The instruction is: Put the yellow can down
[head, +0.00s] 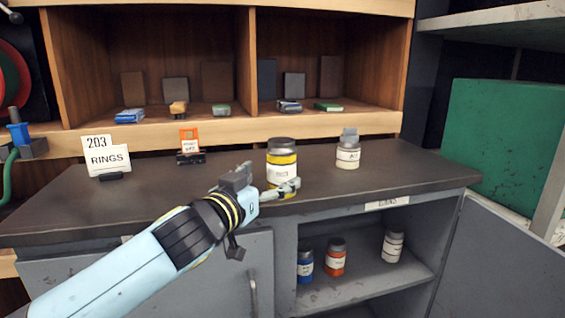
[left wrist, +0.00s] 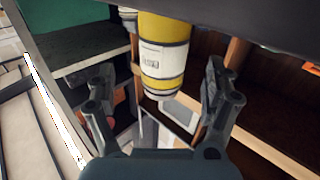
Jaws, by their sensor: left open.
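The yellow can (head: 282,158), with a grey lid and a white label, stands upright on the dark counter (head: 390,168) near its front edge. My left gripper (head: 266,183) is open at the front of the can, and one finger crosses in front of its lower part. In the left wrist view, which looks upside down, the can (left wrist: 164,60) shows in the space between the two spread fingers of the left gripper (left wrist: 160,82). Gaps show on both sides of it. My right gripper is not in view.
A white-labelled jar (head: 348,152) stands to the can's right. A "203 RINGS" sign (head: 107,158) and an orange-and-black item (head: 190,148) stand to the left.

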